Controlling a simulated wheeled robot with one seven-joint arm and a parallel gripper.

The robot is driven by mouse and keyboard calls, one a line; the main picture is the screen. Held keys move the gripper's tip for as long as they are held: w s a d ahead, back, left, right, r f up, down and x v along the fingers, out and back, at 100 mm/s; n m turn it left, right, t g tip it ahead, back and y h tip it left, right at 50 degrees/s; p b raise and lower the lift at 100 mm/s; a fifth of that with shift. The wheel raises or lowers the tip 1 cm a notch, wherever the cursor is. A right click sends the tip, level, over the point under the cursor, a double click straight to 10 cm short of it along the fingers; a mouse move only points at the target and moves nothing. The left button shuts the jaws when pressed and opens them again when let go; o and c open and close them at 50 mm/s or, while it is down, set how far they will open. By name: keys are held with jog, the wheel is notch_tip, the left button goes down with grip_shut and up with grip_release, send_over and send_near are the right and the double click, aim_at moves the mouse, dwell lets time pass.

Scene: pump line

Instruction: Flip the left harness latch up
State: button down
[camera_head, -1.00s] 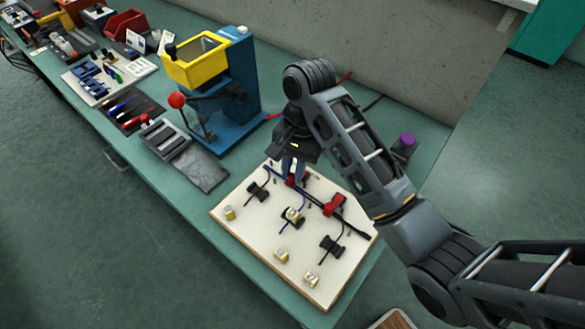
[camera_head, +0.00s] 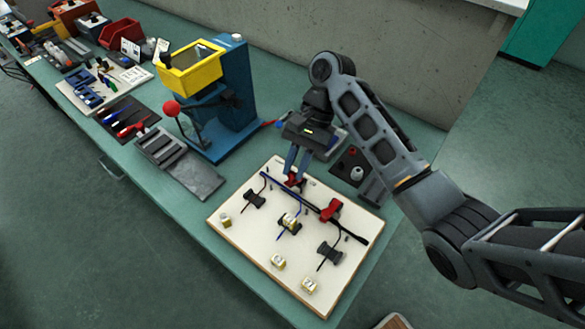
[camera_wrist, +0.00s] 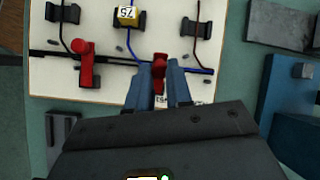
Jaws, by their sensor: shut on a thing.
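A pale harness board (camera_head: 240,235) lies on the bench with a dark cable (camera_head: 350,232) across it. The left harness latch (camera_head: 293,182) is red and sits at the cable's far part. My gripper (camera_head: 297,176) reaches down to it with blue fingers. In the wrist view, my gripper (camera_wrist: 158,84) is shut on this red latch (camera_wrist: 159,62), whose knob shows between the fingertips. The fingers hide part of it, and I cannot tell its exact angle. A second red latch (camera_head: 331,210) stands to the right, also in the wrist view (camera_wrist: 85,68).
Several black clips, one of them the near clip (camera_head: 330,254), and yellow-white blocks such as this block (camera_head: 278,261) sit on the board. A blue press (camera_head: 232,100) with a yellow hopper (camera_head: 190,68) stands left of my gripper. A dark tray (camera_head: 345,168) lies behind the board.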

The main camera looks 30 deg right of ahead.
jog(key=d+y, duration=0.1)
jog(key=y, duration=0.1)
jog(key=w+d+g+y, duration=0.1)
jog(key=y, duration=0.1)
jog(key=shift+d+r, duration=0.15)
jog(key=shift+d, duration=0.25)
jog(key=shift+w+d+f+g+y, duration=0.15)
jog(key=shift+d+g+y, duration=0.25)
jog(key=shift+y, duration=0.45)
jog(key=shift+w+d+f+g+y, duration=0.1)
jog(key=shift+d+g+y, duration=0.25)
jog(key=shift+y, duration=0.5)
jog(key=shift+d, duration=0.1)
jog(key=c, duration=1)
grip_release()
jog(key=shift+d, duration=0.1)
jog(key=shift+b+v, duration=0.7)
jog(key=shift+v, duration=3.1)
